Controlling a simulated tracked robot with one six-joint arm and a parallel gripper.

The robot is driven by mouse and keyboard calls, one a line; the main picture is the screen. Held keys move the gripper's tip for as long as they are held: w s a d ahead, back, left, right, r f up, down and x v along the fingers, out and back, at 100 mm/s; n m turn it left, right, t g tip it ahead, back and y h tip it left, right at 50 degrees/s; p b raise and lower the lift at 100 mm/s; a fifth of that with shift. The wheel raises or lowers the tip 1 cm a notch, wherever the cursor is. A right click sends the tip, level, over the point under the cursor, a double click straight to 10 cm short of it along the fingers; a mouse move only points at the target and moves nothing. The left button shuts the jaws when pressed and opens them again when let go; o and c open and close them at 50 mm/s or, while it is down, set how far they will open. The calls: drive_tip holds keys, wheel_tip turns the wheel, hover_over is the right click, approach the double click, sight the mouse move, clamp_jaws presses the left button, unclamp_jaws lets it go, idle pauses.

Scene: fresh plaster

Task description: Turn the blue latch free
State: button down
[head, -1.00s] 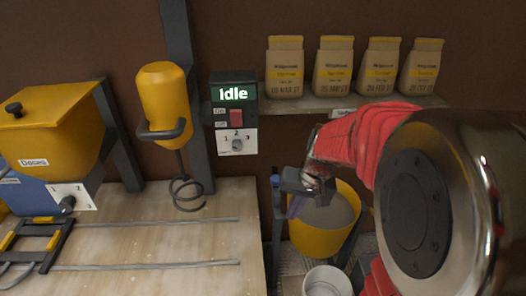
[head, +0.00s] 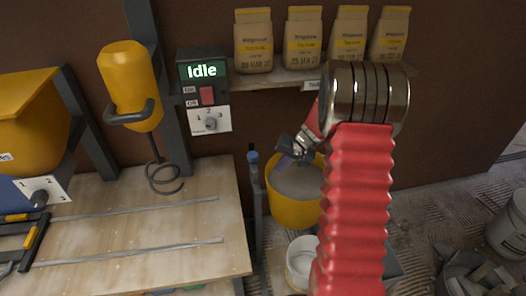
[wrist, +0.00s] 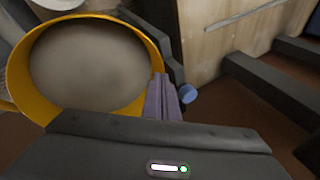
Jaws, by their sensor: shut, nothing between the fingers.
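The blue latch shows as a small blue knob (head: 252,157) on a dark upright post, just left of the yellow bucket, in the head view. In the wrist view the blue knob (wrist: 188,93) lies just right of my fingertips, with a small gap apparent. My gripper (head: 283,161) has purple fingers, shut and empty, over the bucket's left rim; they also show in the wrist view (wrist: 162,98). The yellow bucket (head: 290,214) holds grey plaster (head: 298,181). Much of the latch's mount is hidden or too small to tell.
A wooden bench (head: 120,225) stands left of the post. A white pail (head: 300,262) is below the bucket. A control box (head: 203,85) reading "Idle" and a shelf (head: 285,80) of bags are on the wall behind. A grey bin (head: 510,228) stands at far right.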

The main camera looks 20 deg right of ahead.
sight(274, 158)
drive_tip(key=shift+t+h, duration=0.3)
drive_tip(key=shift+t, duration=0.4)
drive_tip(key=w+d, duration=0.2)
drive_tip(key=w, duration=0.1)
drive_tip(key=w+d, duration=0.1)
drive_tip(key=w, duration=0.1)
drive_tip(key=shift+w+d+f, duration=0.1)
drive_tip(key=shift+d+f, duration=0.2)
drive_tip(key=shift+f, duration=0.1)
drive_tip(key=shift+n+t+h, duration=0.3)
drive_tip(key=shift+t+h, duration=0.2)
drive_tip(key=w+d+r, duration=0.2)
drive_tip(key=w, duration=0.1)
drive_tip(key=shift+d+r, duration=0.15)
drive_tip(key=shift+r, duration=0.05)
drive_tip(key=shift+f, duration=0.1)
drive_tip(key=x, duration=1)
drive_tip(key=shift+w+a, duration=1.3)
drive_tip(key=shift+a, duration=0.25)
